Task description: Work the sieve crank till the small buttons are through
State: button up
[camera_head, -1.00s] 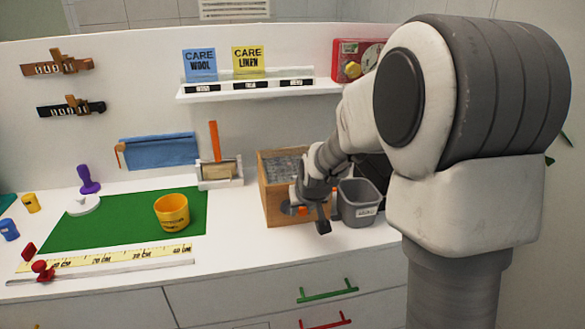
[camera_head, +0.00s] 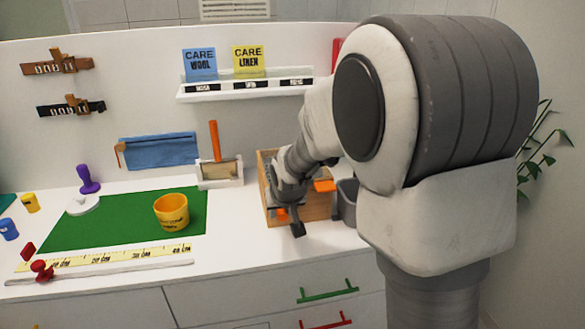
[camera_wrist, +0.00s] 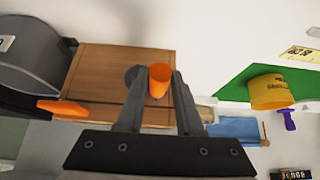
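The sieve is a wooden box (camera_head: 314,207) on the white counter, right of the green mat, with a round grey crank hub on its front. In the wrist view the wooden box (camera_wrist: 120,62) lies beyond my fingers. My gripper (camera_head: 288,215) is at the front of the box. In the wrist view, my gripper (camera_wrist: 159,78) has its two fingers close on either side of the orange crank knob (camera_wrist: 159,86), apparently shut on it. An orange tab (camera_head: 325,186) sticks out at the box's right side. I cannot make out any small buttons; my arm hides part of the box.
A grey bin (camera_head: 347,198) stands right of the box, partly behind my arm. A yellow cup (camera_head: 172,212) is on the green mat (camera_head: 120,225). A holder with an orange upright (camera_head: 214,142) stands left of the box. The counter in front of the box is clear.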

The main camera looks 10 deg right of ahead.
jog(key=shift+o, duration=0.9)
jog(key=shift+d, duration=2.5)
jog(key=shift+c, duration=0.9)
jog(key=shift+a, duration=0.1)
jog(key=shift+a, duration=2.45)
jog(key=shift+d, duration=0.1)
